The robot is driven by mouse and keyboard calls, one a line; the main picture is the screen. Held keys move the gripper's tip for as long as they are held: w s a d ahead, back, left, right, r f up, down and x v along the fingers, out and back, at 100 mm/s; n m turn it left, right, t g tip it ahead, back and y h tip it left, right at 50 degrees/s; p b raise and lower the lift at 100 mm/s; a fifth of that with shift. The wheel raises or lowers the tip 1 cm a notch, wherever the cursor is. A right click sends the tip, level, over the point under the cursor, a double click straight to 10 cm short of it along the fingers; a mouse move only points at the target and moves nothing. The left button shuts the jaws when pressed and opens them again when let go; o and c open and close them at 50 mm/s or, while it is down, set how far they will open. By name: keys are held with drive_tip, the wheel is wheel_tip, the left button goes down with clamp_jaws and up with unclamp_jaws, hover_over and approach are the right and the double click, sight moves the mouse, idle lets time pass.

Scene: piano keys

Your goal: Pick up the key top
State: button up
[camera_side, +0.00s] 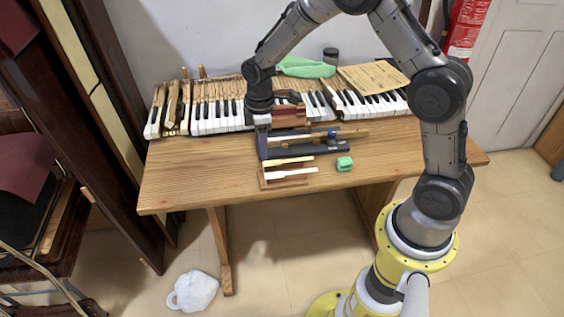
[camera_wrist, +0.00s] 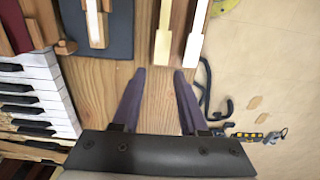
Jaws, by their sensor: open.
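Two thin pale strips that look like key tops lie near the table's front edge. The cream strip (camera_side: 290,161) is farther back and the white strip (camera_side: 292,173) is nearer the edge, on a brown wooden piece. In the wrist view the cream strip (camera_wrist: 164,40) and the white strip (camera_wrist: 194,38) stand side by side at the top. I cannot tell which one the task means. My gripper (camera_wrist: 159,72) is open and empty, its fingers pointing toward the strips' near ends. In the side view my gripper (camera_side: 263,158) is at the strips' left ends.
A dark blue-grey tray (camera_wrist: 113,45) with a piece on it lies left of the strips. Piano keyboards (camera_side: 218,118) line the table's back. Bare wooden table (camera_side: 205,165) lies left of my gripper.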

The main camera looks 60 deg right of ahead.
drive_tip(key=shift+a+f, duration=0.15)
drive_tip(key=shift+f, duration=2.65)
clamp_jaws()
